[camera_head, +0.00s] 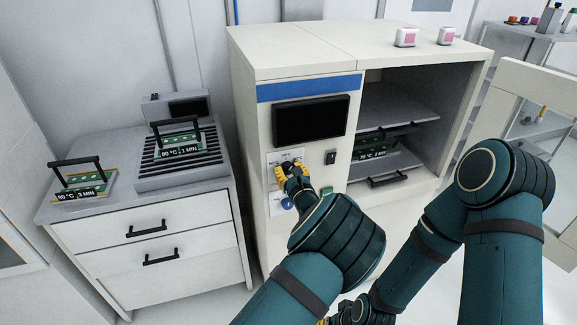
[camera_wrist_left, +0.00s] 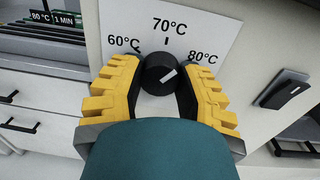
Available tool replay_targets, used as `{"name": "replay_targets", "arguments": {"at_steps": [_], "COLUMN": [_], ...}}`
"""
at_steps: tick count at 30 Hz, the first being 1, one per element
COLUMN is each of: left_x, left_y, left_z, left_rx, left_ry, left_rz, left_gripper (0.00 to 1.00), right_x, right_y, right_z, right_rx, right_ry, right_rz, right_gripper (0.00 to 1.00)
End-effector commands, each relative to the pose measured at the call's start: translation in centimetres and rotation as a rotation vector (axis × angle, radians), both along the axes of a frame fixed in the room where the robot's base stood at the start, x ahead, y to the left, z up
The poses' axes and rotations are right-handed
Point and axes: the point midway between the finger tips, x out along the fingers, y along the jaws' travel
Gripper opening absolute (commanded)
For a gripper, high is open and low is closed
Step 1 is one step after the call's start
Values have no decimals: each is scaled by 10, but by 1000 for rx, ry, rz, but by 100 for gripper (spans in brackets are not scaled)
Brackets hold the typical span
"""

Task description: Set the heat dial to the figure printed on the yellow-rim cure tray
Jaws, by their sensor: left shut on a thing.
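The black heat dial (camera_wrist_left: 156,76) is on the oven's front panel, under a plate marked 60, 70 and 80 °C. Its white mark points up and right, toward 80 °C. My left gripper (camera_head: 293,170) is shut on the dial; its yellow fingers flank it in the left wrist view (camera_wrist_left: 160,84). A cure tray (camera_head: 85,185) at the cabinet's left has a pale yellowish rim and a label that looks like 60 °C, 3 MIN. Another tray (camera_head: 181,137) on the ribbed plate reads 80 °C, 1 MIN. My right gripper (camera_head: 322,321) barely shows at the bottom edge.
The oven (camera_head: 290,60) has an open chamber with a tray (camera_head: 372,150) inside, its label apparently 70 °C. A black rocker switch (camera_head: 331,157) and a green button (camera_head: 326,191) sit right of the dial.

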Motion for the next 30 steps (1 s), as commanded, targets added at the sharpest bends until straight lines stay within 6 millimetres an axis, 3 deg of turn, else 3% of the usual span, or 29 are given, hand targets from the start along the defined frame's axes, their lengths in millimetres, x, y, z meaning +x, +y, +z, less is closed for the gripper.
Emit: {"name": "replay_targets", "arguments": {"at_steps": [15, 30], "left_x": [0, 0], "left_y": [0, 1], "left_z": [0, -2], "left_rx": [332, 400], "left_ry": [109, 133], "left_rz": [0, 0], "left_gripper": [0, 0], "right_x": [9, 10], "right_y": [-2, -2], "right_z": [26, 29], "right_rx": [-4, -5], "right_ry": [-20, -24], "right_rz": [-15, -18], "right_gripper": [47, 47]}}
